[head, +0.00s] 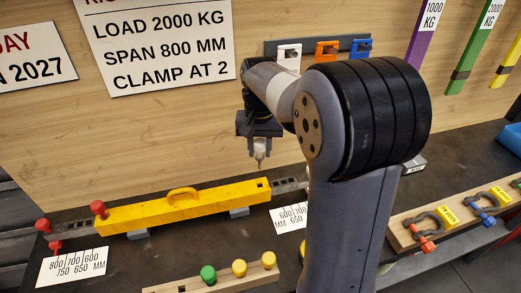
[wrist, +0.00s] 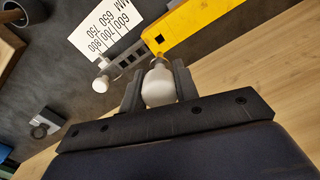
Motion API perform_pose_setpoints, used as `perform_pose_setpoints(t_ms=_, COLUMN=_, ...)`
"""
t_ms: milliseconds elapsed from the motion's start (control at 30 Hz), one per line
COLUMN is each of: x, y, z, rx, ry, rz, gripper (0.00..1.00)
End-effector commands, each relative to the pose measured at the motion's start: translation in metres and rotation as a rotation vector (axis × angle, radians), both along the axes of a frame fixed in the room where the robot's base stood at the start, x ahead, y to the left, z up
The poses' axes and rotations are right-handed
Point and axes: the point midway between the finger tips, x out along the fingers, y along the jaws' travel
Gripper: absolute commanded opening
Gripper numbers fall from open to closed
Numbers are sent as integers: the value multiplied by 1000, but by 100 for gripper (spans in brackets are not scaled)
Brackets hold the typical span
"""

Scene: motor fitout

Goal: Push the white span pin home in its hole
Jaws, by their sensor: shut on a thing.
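My gripper (head: 260,140) is shut on the white span pin (head: 259,148). It holds the pin upright, tip down, just above the right end of the yellow beam (head: 215,203). A square dark hole shows in the beam's end, below the tip. In the wrist view, my gripper (wrist: 158,88) has a finger on each side of the pin's white head (wrist: 158,86). The pin's metal tip points toward the end of the yellow beam (wrist: 205,28); whether it touches is unclear. A grey rail with holes (wrist: 125,60) extends out of this beam end.
A second white knob (wrist: 101,85) stands by the rail's outer end. A red pin (head: 99,208) sits at the beam's left end. A block with green and yellow knobs (head: 222,282) lies in front. A shackle board (head: 445,222) is at right. The panel stands close behind.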

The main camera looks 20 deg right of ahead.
Motion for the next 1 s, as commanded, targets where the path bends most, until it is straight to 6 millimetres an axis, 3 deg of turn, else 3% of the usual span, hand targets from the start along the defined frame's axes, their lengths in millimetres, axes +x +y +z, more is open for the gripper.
perform_pose_setpoints(t_ms=367, x=0, y=0, z=2, rx=0, ry=1, rz=0, gripper=6)
perform_pose_setpoints(t_ms=1000, x=0, y=0, z=-55, rx=0, ry=0, rz=0, gripper=6)
